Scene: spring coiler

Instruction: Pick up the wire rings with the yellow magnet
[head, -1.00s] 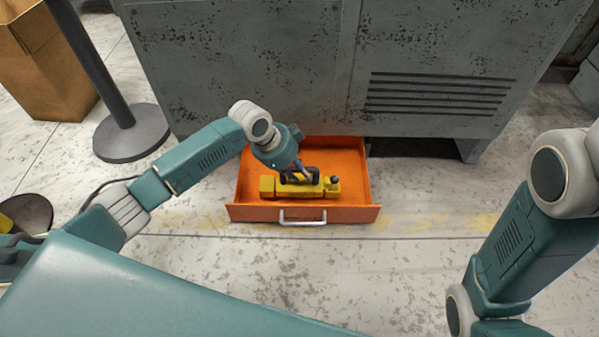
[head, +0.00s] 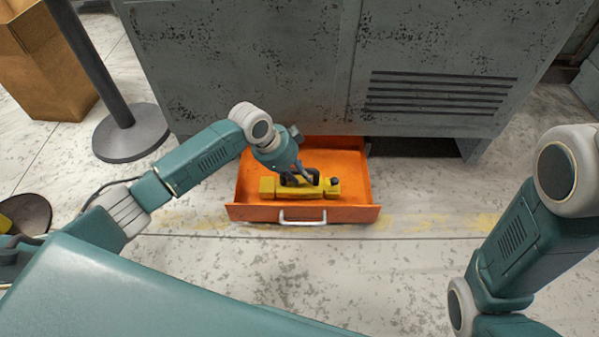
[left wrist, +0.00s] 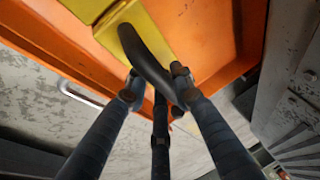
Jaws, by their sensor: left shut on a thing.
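The yellow magnet (head: 330,189) lies in the orange drawer (head: 245,213), near its front wall. It has a black handle on top and a dark knob at its right end. My left gripper (head: 300,178) reaches down into the drawer and is shut on the magnet's handle. In the left wrist view the fingers (left wrist: 158,84) are on either side of the curved black handle (left wrist: 148,58), with the yellow body (left wrist: 150,20) beyond it. No wire rings can be made out. My right arm shows at the right, but its gripper is out of view.
The drawer is pulled out beneath a grey, worn machine cabinet (head: 250,60). Its front carries a metal handle (head: 302,217). A post with a round base (head: 130,135) and a brown paper bag (head: 45,70) stand at left. The floor before the drawer is clear.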

